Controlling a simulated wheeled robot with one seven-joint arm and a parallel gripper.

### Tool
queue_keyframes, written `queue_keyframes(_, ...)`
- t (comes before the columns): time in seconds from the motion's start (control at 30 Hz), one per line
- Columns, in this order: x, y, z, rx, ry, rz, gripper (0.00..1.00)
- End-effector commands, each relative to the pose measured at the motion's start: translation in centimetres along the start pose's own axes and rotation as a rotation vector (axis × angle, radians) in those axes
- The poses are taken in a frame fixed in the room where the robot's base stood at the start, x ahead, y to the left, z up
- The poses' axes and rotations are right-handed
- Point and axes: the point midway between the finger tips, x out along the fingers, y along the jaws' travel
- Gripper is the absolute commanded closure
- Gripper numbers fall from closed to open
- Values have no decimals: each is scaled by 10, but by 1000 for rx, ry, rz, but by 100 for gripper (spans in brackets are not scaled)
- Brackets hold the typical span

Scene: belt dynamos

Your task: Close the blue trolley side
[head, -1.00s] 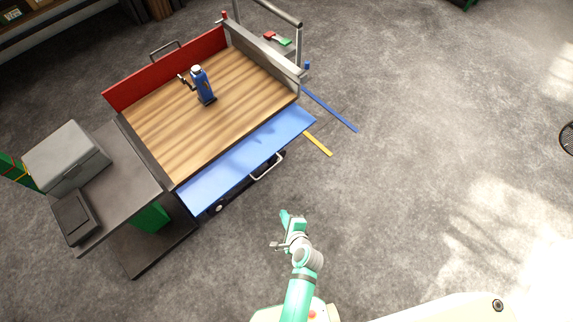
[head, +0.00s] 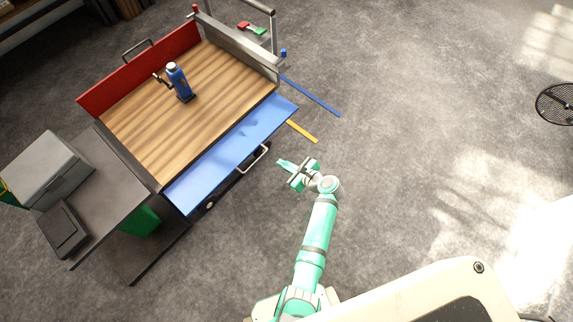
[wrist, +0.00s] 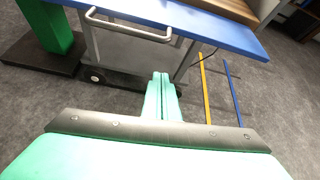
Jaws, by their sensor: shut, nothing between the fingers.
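The blue trolley side (head: 232,153) is folded outward along the front edge of the trolley's wooden deck (head: 187,108), lying about flat. A metal handle (head: 253,159) is fixed on its outer edge. In the wrist view the blue side (wrist: 210,33) crosses the top, with its handle (wrist: 128,27) hanging at the near edge. My gripper (head: 281,163) is shut and empty, just right of the handle in the head view and apart from it. In the wrist view the closed fingers (wrist: 161,82) point toward the space below the blue side.
The red side (head: 140,70) stands upright at the back. A blue bottle (head: 178,82) stands on the deck. A dark bench with a grey box (head: 47,168) adjoins the left end.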

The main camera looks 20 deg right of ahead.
Motion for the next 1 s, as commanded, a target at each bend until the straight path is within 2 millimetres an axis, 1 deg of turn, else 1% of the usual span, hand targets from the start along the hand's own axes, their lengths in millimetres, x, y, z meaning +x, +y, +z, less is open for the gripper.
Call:
queue_keyframes(0.03, 9, 0, 0, -1, 1, 2, 100)
queue_keyframes(0.1, 20, 0, 0, -1, 1, 2, 100)
queue_keyframes(0.43, 58, 0, 0, -2, 2, 0, 100)
queue_keyframes(0.8, 46, -1, 30, -2, 0, -2, 100)
queue_keyframes(1.0, 44, 0, 38, -3, 1, -1, 100)
